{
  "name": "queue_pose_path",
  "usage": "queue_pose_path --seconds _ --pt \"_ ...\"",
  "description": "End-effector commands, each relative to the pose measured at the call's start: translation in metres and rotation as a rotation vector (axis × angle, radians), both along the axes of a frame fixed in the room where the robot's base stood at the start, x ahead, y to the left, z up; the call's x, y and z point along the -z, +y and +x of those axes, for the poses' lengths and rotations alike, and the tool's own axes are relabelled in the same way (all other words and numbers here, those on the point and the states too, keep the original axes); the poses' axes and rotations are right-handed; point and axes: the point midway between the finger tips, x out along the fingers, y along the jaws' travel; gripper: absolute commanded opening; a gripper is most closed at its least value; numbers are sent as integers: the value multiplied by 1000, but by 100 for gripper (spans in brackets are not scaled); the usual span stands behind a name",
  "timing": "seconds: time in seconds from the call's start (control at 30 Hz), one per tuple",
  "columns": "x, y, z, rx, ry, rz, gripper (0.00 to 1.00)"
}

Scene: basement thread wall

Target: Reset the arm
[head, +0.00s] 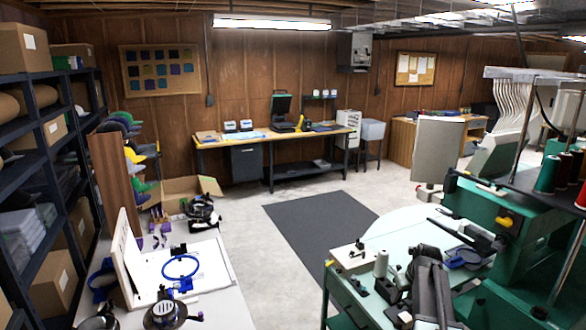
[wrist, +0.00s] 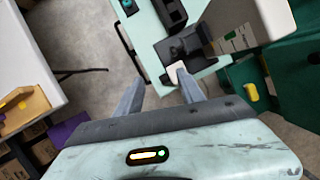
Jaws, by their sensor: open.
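My gripper (wrist: 158,77) shows in the wrist view with its two grey fingers spread apart. Nothing is between them. The fingers point toward a pale green tabletop (wrist: 148,30) that carries black parts. A small white block shows at the right fingertip; I cannot tell if they touch. In the head view I cannot make out my gripper for certain among the dark grey shapes at the lower right.
A green embroidery machine (head: 475,215) with thread cones stands at right by a pale green table (head: 395,228). A white table (head: 215,312) with hoops is at lower left, beside shelves (head: 38,135). A dark mat (head: 315,225) lies on open floor; a workbench (head: 215,142) is behind.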

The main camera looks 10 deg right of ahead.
Motion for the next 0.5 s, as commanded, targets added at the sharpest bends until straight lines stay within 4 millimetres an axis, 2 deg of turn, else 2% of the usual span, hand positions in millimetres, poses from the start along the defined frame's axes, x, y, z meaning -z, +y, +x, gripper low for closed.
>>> queue_pose_path --seconds 0.03,0.07,0.1,0.17,0.2,0.27,0.3,0.4,0.5 --pt "1 51 3 -123 13 -20 46" --pt "2 78 4 -205 22 -37 46" --pt "3 113 3 -326 36 -62 46" --pt "4 166 -3 -537 54 -109 46" --pt "5 201 -12 -700 69 -144 46" --pt "7 251 -30 -978 88 -206 46" --pt "8 279 -44 -1179 99 -250 46" --pt "11 322 -80 -1646 122 -346 46" --pt "12 335 -112 -2068 132 -418 46"
